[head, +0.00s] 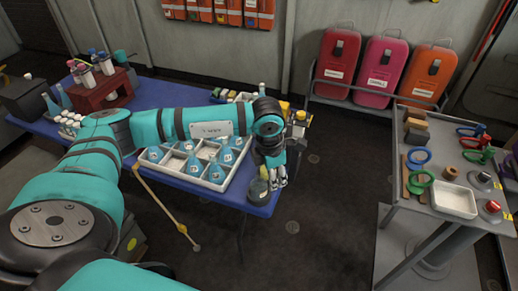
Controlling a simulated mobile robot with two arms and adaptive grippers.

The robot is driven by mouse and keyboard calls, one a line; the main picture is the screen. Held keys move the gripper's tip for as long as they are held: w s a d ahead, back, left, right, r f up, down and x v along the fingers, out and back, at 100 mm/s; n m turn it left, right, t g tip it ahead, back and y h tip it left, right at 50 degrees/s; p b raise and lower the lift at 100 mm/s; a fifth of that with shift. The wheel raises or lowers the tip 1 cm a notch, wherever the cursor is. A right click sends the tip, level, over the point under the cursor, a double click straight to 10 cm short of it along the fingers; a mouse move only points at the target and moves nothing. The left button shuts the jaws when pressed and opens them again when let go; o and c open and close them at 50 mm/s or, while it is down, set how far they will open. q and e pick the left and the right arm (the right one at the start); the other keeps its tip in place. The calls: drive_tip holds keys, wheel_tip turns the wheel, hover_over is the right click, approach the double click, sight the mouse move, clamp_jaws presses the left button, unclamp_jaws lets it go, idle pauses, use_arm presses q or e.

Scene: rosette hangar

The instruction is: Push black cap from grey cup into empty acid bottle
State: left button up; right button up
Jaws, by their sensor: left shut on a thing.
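My left arm reaches across the blue table, and its gripper (274,184) points down at the table's front right corner. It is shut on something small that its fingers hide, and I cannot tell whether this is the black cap. A dark, rounded vessel (258,192) stands right beside the fingers at the table edge; I cannot tell whether it is the grey cup or the acid bottle. My right gripper is not in view.
The blue table (160,92) also carries a dark red rack (103,92) with capped tubes at the back left. A grey bench (452,228) with coloured rings and a white tray (454,200) stands at right. Open floor lies between them. Pink and orange canisters (380,68) stand behind.

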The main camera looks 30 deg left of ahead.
use_arm(q)
drive_tip(key=w+a+f+n+y+p, duration=0.1)
drive_tip(key=w+a+f+n, duration=0.1)
drive_tip(key=n, duration=0.7)
drive_tip(key=w+a+f+n+y+p, duration=0.1)
drive_tip(key=w+a+f+n, duration=0.1)
drive_tip(key=a+n, duration=0.3)
drive_tip(key=shift+a+f+n, duration=0.25)
drive_tip(key=shift+n, duration=1.95)
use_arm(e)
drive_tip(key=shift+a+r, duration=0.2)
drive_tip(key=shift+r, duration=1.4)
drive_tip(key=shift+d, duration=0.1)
use_arm(q)
drive_tip(key=shift+f, duration=0.3)
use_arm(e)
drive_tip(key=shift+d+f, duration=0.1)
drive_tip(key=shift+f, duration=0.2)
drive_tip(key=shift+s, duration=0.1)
use_arm(q)
drive_tip(key=shift+f+b, duration=0.75)
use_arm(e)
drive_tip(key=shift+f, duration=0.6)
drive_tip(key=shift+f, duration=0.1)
